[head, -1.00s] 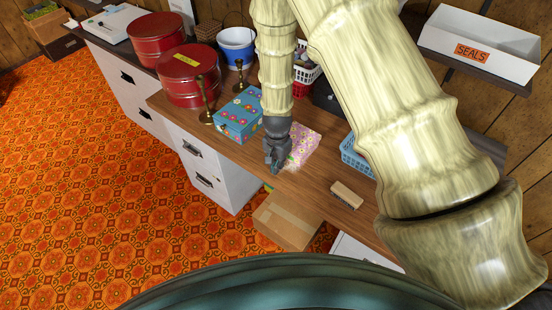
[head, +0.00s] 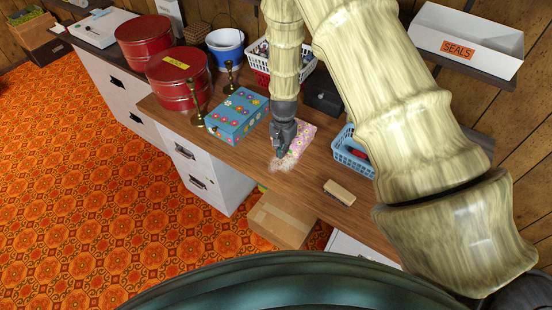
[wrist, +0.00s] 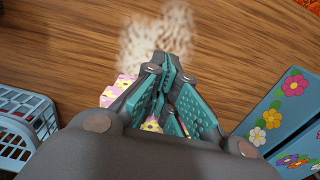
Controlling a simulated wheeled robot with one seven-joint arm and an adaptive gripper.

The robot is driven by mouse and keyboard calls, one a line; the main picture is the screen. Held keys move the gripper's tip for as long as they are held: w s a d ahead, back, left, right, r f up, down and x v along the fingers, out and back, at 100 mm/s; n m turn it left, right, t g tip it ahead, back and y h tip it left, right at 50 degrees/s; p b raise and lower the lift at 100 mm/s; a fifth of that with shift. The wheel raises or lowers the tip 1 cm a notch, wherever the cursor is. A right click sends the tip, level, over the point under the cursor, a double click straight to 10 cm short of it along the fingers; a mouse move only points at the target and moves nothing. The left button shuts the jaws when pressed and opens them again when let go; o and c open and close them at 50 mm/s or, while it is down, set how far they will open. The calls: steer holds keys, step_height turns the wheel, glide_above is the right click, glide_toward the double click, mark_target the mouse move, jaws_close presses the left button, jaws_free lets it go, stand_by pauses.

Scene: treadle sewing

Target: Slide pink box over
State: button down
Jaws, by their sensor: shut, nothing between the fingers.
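The pink flowered box (head: 304,133) lies on the wooden table between the blue flowered box (head: 238,114) and the blue basket. My gripper (head: 281,154) is low at the box's near left side and covers part of it. In the wrist view, my gripper's fingers (wrist: 168,72) are closed together with nothing between them. Bits of the pink box (wrist: 118,88) show beside and beneath the fingers; the rest is hidden. I cannot tell whether the fingers touch it. A pale speckled patch (head: 284,164) lies on the table just in front of the box.
A wooden brush (head: 340,192) lies at the front right. The blue basket (head: 352,155) stands right of the box. Brass candlesticks (head: 197,116) and red tins (head: 178,79) stand to the left. A white basket and a black box are behind. The table's front edge is close.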

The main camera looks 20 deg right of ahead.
mark_target(301, 127)
steer(key=w+d+b, duration=0.1)
steer(key=w+d, duration=0.1)
steer(key=d, duration=0.1)
steer(key=w+d+b, duration=0.1)
steer(key=w+d, duration=0.4)
steer(key=d, duration=0.2)
steer(key=shift+w+d+b, duration=0.1)
steer(key=shift+w+b, duration=0.3)
